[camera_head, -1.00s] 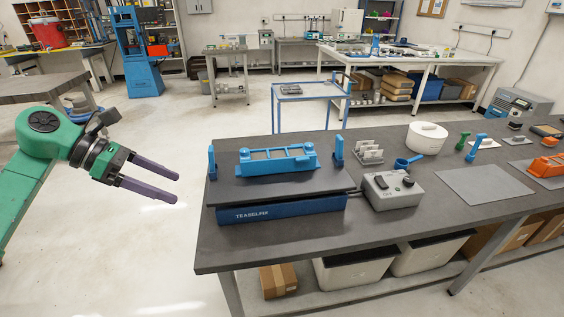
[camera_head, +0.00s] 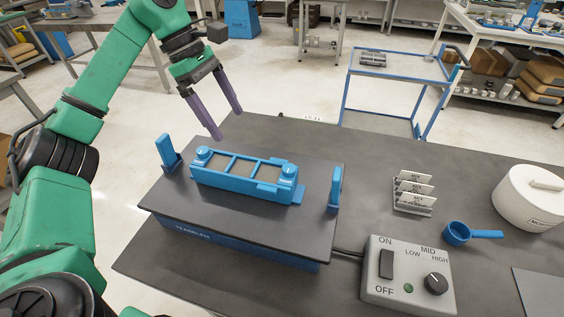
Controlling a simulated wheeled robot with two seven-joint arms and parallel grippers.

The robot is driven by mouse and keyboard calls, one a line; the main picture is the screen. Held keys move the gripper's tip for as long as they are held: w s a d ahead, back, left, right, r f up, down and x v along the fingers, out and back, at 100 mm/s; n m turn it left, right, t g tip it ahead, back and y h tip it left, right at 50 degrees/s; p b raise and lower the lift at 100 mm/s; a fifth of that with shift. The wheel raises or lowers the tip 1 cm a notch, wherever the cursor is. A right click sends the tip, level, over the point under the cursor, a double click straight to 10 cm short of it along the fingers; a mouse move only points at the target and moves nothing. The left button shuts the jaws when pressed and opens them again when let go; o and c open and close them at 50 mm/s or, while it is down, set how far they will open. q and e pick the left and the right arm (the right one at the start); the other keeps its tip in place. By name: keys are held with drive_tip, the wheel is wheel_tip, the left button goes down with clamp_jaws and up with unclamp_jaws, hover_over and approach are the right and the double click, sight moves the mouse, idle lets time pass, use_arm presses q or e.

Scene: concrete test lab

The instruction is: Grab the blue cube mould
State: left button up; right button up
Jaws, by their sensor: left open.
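The blue cube mould (camera_head: 240,190) is a long blue frame with several grey-brown filled compartments. It sits on the dark top plate of the vibrating table (camera_head: 290,235), between two blue upright clamps, the left one (camera_head: 168,153) and the right one (camera_head: 335,188). My left gripper (camera_head: 228,124) has two purple fingers, spread apart and empty. It is in the air above and behind the mould, near the bench's far edge, pointing down and not touching it. My right gripper is not in view.
A grey control box (camera_head: 408,275) with a switch and knob stands right of the vibrating table. Beyond it are a blue scoop (camera_head: 470,233), a rack of white cards (camera_head: 414,193) and a white lidded tub (camera_head: 530,198). A blue-framed trolley (camera_head: 400,66) stands behind the bench.

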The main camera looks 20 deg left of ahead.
sight(242, 168)
use_arm(q)
drive_tip(key=f, duration=0.2)
drive_tip(key=s+f, duration=0.1)
drive_tip(key=f, duration=0.2)
drive_tip(key=s+d+f+p, duration=0.1)
drive_tip(key=f, duration=0.1)
drive_tip(key=shift+d+f, duration=0.1)
drive_tip(key=shift+f, duration=0.3)
drive_tip(key=p+x, duration=0.2)
drive_tip(key=x, duration=0.2)
drive_tip(key=shift+w+d+f, duration=0.15)
drive_tip(key=shift+w+d, duration=0.05)
drive_tip(key=shift+s+f, duration=0.1)
drive_tip(key=shift+f, duration=0.35)
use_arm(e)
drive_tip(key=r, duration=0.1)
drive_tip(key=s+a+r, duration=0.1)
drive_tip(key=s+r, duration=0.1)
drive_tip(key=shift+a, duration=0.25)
